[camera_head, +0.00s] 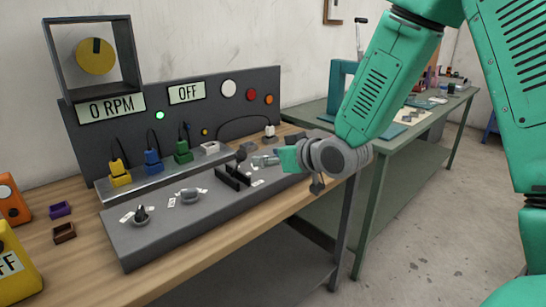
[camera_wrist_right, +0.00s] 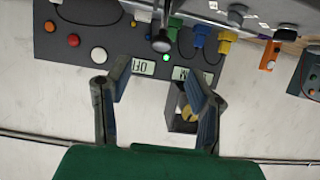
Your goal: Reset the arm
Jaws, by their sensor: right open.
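My right arm comes in from the upper right in the head view, and my right gripper (camera_head: 272,158) hangs over the right part of the grey console (camera_head: 150,243). In the right wrist view the two fingers of my right gripper (camera_wrist_right: 159,72) are spread apart with nothing between them. In that view the panel appears upside down beyond the fingers. A black bracket-like fixture (camera_head: 233,178) stands on the console left of the gripper. The gripper partly hides the console's right end. My left gripper is not in view.
The back panel (camera_head: 215,115) carries displays reading "0 RPM" and "OFF" and a lit green lamp (camera_head: 159,115). Yellow (camera_head: 120,174), blue (camera_head: 152,161) and green (camera_head: 183,152) plugs stand in front. A green table (camera_head: 390,140) stands to the right. Floor is clear at right.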

